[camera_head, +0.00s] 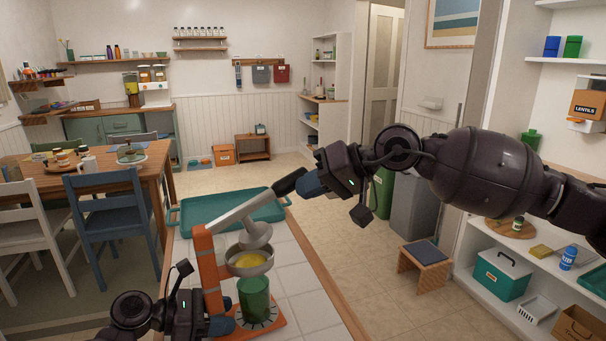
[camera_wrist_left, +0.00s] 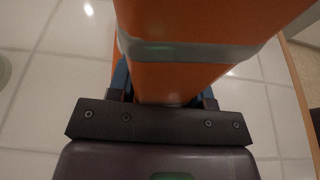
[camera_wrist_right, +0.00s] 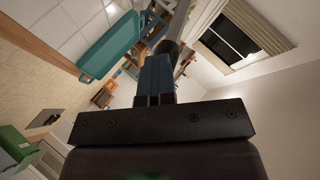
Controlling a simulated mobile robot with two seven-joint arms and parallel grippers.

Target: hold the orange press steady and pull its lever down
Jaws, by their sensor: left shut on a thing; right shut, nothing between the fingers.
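The orange press (camera_head: 207,270) stands on the tiled counter. Its grey lever (camera_head: 240,212) slants up to the right and ends in a black handle (camera_head: 289,182). A metal cone hangs under the lever above a bowl (camera_head: 250,270) with something yellow in it. A green cup (camera_head: 254,300) stands below the bowl. My left gripper (camera_head: 222,324) is shut on the press's orange upright, which fills the left wrist view (camera_wrist_left: 185,70). My right gripper (camera_head: 308,184) is shut with nothing between its fingers, at the handle's end. Whether it touches the handle is unclear.
A teal tray (camera_head: 228,208) lies on the counter behind the press. The counter's wooden edge (camera_head: 325,290) runs along the right. A dining table (camera_head: 90,180) with chairs stands at the left. A small stool (camera_head: 424,262) and shelves are at the right.

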